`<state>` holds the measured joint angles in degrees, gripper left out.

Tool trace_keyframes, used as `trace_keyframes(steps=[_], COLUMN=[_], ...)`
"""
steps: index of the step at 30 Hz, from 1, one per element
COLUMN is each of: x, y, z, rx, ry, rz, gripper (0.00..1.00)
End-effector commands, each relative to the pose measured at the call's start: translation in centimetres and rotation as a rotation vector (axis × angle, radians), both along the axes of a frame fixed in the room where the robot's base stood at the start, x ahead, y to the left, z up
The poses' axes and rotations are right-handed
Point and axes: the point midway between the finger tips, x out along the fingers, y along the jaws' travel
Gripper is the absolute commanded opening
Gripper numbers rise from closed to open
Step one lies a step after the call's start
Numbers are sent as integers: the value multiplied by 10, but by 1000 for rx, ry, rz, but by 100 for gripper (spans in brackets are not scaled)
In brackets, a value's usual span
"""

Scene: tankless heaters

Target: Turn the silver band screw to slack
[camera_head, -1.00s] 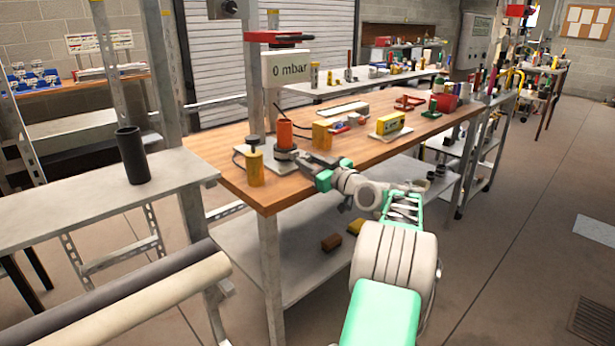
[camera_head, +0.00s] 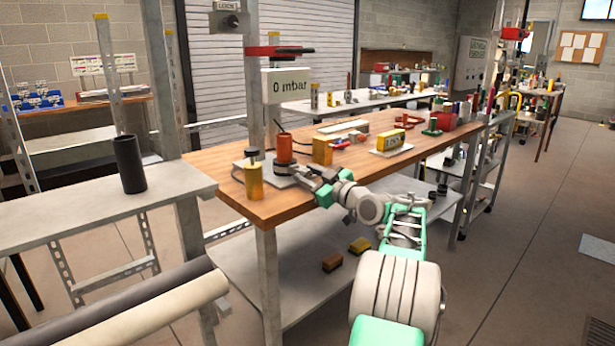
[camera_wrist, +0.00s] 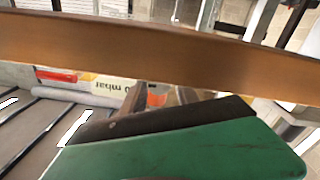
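An orange-red cylinder (camera_head: 284,148) stands upright on a grey plate (camera_head: 284,181) near the front left of the wooden bench. The silver band screw is too small to make out, and I cannot tell which part carries it. My gripper (camera_head: 299,171) is at the right side of the cylinder, low over the plate; I cannot tell whether it touches. In the wrist view, a green part of my gripper with a dark finger (camera_wrist: 150,122) fills the lower middle. A bit of orange shows behind it. The finger opening is hidden.
A sign reading 0 mbar (camera_head: 287,86) hangs above the cylinder. A yellow cylinder with a dark top (camera_head: 254,181) stands to its left, and a yellow block (camera_head: 322,150) to its right. The bench edge (camera_head: 330,200) runs beneath my arm. A lower shelf (camera_head: 250,285) is below.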

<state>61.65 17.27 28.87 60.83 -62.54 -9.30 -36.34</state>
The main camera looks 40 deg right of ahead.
Motion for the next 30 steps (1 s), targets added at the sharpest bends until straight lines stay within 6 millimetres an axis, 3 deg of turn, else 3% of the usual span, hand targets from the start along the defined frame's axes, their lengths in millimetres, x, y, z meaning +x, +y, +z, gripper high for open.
trace_keyframes(steps=[4,13,24,30], x=[0,-4,-70,-79], y=[0,0,0,1], z=[0,1,-1,-2], rx=[0,0,2,1], ry=[0,0,1,0], rz=[0,0,-1,1], gripper=[49,50,50,50])
